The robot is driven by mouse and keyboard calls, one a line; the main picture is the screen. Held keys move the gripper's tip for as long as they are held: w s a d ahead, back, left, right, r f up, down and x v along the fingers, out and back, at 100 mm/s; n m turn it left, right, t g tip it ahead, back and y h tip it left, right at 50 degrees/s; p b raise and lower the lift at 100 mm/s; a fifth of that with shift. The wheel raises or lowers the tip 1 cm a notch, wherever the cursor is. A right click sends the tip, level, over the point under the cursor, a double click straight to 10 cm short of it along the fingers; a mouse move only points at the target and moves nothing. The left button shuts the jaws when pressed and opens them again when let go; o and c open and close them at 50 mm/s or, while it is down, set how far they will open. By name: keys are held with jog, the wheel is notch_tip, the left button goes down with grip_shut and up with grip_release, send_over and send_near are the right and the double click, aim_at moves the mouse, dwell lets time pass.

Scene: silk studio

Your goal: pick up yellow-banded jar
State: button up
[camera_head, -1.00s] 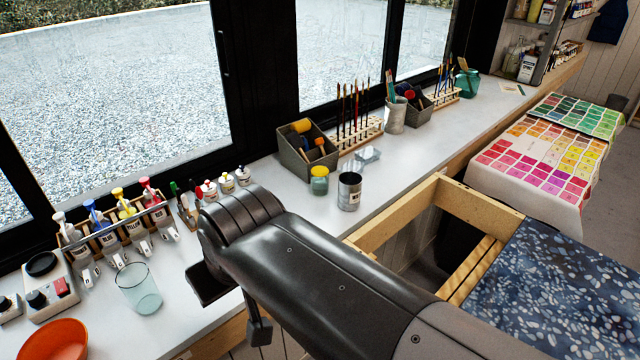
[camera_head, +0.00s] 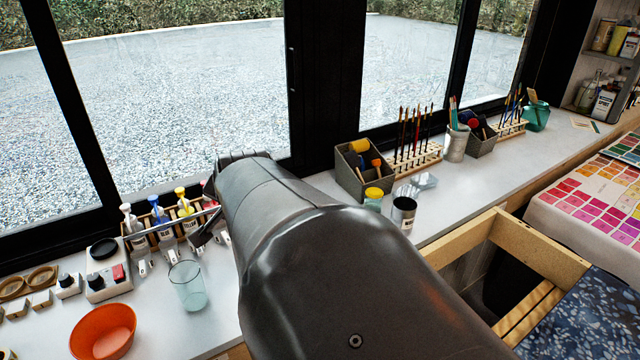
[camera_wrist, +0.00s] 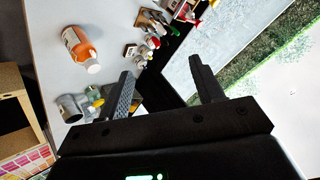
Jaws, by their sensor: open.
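Several small white jars (camera_wrist: 147,51) stand in a cluster on the counter in the wrist view, beyond my gripper's fingertips. They are too small there to tell which has the yellow band. In the head view my arm hides their place. My gripper (camera_wrist: 161,67) is open, its two fingers wide apart with nothing between them, and apart from the jars. In the head view most of it is hidden behind my arm. A different glass jar with a yellow lid (camera_head: 373,195) stands beside a metal can (camera_head: 403,213).
A dark brush caddy (camera_head: 350,174), a glass tumbler (camera_head: 188,287), an orange bowl (camera_head: 103,331) and a bottle rack (camera_head: 152,232) share the counter. The window stands close behind.

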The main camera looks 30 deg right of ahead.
jog(key=w+d+f+m+t+h, duration=0.1)
jog(key=w+d+f+m+t, duration=0.15)
jog(key=w+d+m, duration=0.8)
notch_tip(320, 180, up, 3)
jog(key=m+g+h, duration=0.2)
jog(key=m+h, duration=1.1)
jog(key=m, duration=1.4)
send_over(373, 203)
jog(key=v, duration=0.4)
jog(key=f, duration=2.7)
jog(key=shift+w+a+f, duration=0.1)
jog(key=shift+a+f, duration=0.15)
jog(key=shift+a, duration=0.1)
jog(key=shift+x, duration=3.75)
